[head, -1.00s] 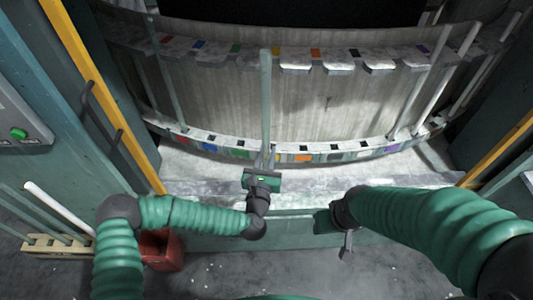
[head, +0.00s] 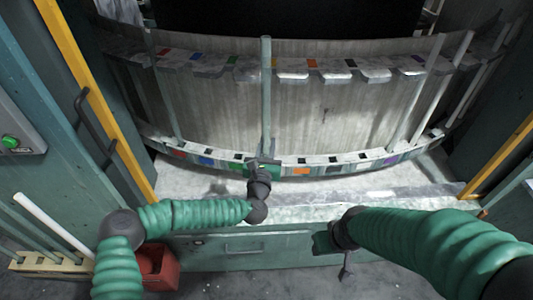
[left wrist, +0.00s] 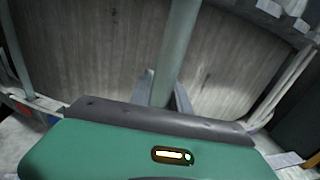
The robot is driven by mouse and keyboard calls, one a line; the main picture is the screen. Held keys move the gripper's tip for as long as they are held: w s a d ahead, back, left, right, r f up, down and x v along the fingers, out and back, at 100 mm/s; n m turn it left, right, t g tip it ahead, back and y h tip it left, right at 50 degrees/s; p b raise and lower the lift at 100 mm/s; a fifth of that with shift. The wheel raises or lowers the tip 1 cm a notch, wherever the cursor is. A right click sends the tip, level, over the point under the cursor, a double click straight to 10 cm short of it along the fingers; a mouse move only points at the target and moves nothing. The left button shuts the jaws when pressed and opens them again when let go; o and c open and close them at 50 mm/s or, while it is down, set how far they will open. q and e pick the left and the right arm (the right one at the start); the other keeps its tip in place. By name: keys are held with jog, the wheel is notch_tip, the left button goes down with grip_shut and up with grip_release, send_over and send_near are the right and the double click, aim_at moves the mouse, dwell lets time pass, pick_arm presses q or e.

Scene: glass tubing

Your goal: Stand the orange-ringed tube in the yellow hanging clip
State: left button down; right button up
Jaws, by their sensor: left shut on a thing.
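My left gripper (head: 262,163) is shut on a pale glass tube (head: 266,95), which stands roughly upright in front of the curved rack. The tube also shows in the left wrist view (left wrist: 176,50), between the grey fingers (left wrist: 165,88). Its top overlaps the upper clip row in the picture; I cannot tell whether it touches a clip. No orange ring is discernible on it. A small yellowish mark (head: 276,62) shows beside the tube on the upper row, left of an orange mark; the clip there is partly hidden. My right gripper (head: 345,268) hangs low at the front, its jaws unclear.
Other tubes stand in the rack at the left (head: 168,100) and right (head: 443,90). The lower row (head: 345,158) has coloured marks and square holes. A red bin (head: 158,267) and a wooden rack with tubes (head: 45,262) are at the lower left. Yellow-edged posts flank the opening.

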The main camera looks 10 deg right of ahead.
pick_arm(q)
jog(key=shift+a+b+x, duration=0.4)
jog(key=shift+b+x, duration=5.1)
jog(key=shift+x, duration=3.35)
notch_tip(320, 180, down, 6)
jog(key=b, duration=0.8)
jog(key=shift+w+f, duration=0.15)
jog(key=shift+f, duration=0.1)
jog(key=shift+a, duration=0.1)
jog(key=c, duration=1.1)
grip_release()
jog(key=shift+c, duration=0.2)
jog(key=shift+b, duration=0.3)
